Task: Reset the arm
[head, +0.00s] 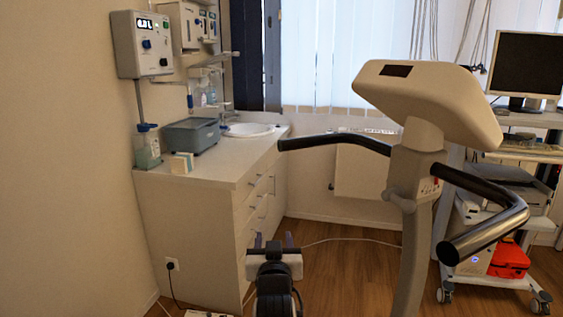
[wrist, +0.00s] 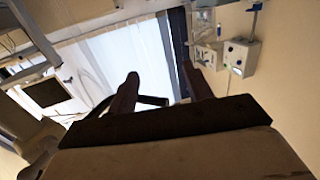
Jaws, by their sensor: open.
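My gripper (head: 274,241) shows low in the middle of the head view, in front of the white drawer cabinet. Its two fingers are spread apart with nothing between them, so it is open and empty. In the wrist view my gripper (wrist: 165,92) also shows, with the two dark fingers well apart and the bright window blinds beyond. My arm comes up from the bottom edge of the head view. The wrist picture is tilted.
The white cabinet (head: 215,190) stands to the left, with a grey box (head: 190,136) and a sink (head: 249,130) on top. An exercise machine (head: 424,105) with black handlebars stands close on the right. A cart (head: 500,215) stands behind it. Wood floor shows between them.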

